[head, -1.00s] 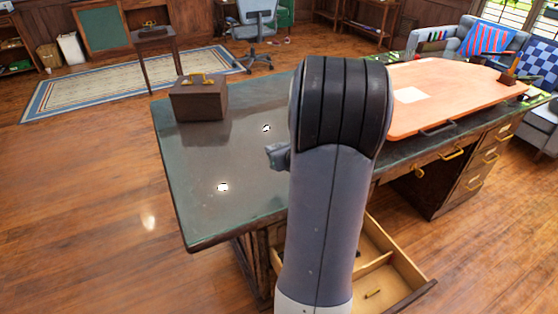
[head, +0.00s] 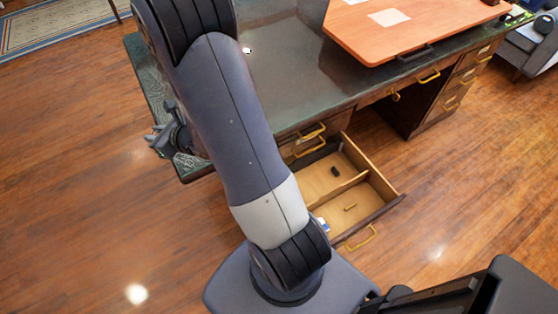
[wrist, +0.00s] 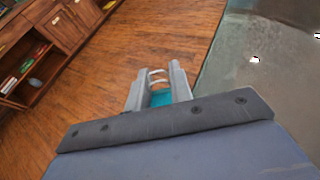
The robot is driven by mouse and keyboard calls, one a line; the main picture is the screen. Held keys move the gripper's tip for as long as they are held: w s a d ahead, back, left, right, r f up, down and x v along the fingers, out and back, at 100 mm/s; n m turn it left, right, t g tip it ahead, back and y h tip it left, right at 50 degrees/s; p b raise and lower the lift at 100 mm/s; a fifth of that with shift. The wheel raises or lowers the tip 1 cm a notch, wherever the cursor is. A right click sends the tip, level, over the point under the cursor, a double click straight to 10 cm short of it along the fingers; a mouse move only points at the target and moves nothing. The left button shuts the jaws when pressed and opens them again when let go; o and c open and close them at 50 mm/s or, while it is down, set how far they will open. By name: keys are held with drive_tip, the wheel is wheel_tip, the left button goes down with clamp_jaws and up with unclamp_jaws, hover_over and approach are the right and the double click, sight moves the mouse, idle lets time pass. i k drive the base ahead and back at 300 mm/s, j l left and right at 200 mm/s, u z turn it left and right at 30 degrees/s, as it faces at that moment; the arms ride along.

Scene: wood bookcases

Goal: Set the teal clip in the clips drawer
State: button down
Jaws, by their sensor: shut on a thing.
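The teal clip (wrist: 160,98) sits between the two fingers of my gripper (wrist: 158,84) in the wrist view, with pale wire loops showing past it. My gripper is shut on it. In the head view my gripper (head: 157,141) is at the left end of the desk, by its corner; the clip cannot be made out there. An open drawer (head: 383,213) juts from the desk front, to the right of my gripper and lower. A divider splits it. A dark small item (head: 335,171) lies in the far part, a brass-coloured one (head: 350,207) in the near part.
A small white and blue item (head: 323,224) shows at the drawer's near left, partly hidden by my arm. The desk (head: 290,75) carries an orange-brown board (head: 380,28). Wooden floor is open left of the desk. A bookcase (wrist: 45,45) stands beyond in the wrist view.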

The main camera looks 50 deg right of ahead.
sight(315, 183)
drive_tip(key=k+l+u, duration=0.1)
drive_tip(key=l+u, duration=0.15)
drive_tip(key=u, duration=0.2)
drive_tip(key=k+l+u, duration=0.15)
drive_tip(key=u, duration=0.3)
drive_tip(key=k+l+u, duration=0.2)
drive_tip(key=u, duration=0.25)
drive_tip(key=k+l+u, duration=0.1)
drive_tip(key=k+l, duration=0.2)
drive_tip(key=k, duration=0.15)
drive_tip(key=k+l+u, duration=0.15)
drive_tip(key=k+l, duration=0.15)
drive_tip(key=k, duration=0.2)
drive_tip(key=k+l+u, duration=0.1)
drive_tip(key=k, duration=0.4)
drive_tip(key=l, duration=0.1)
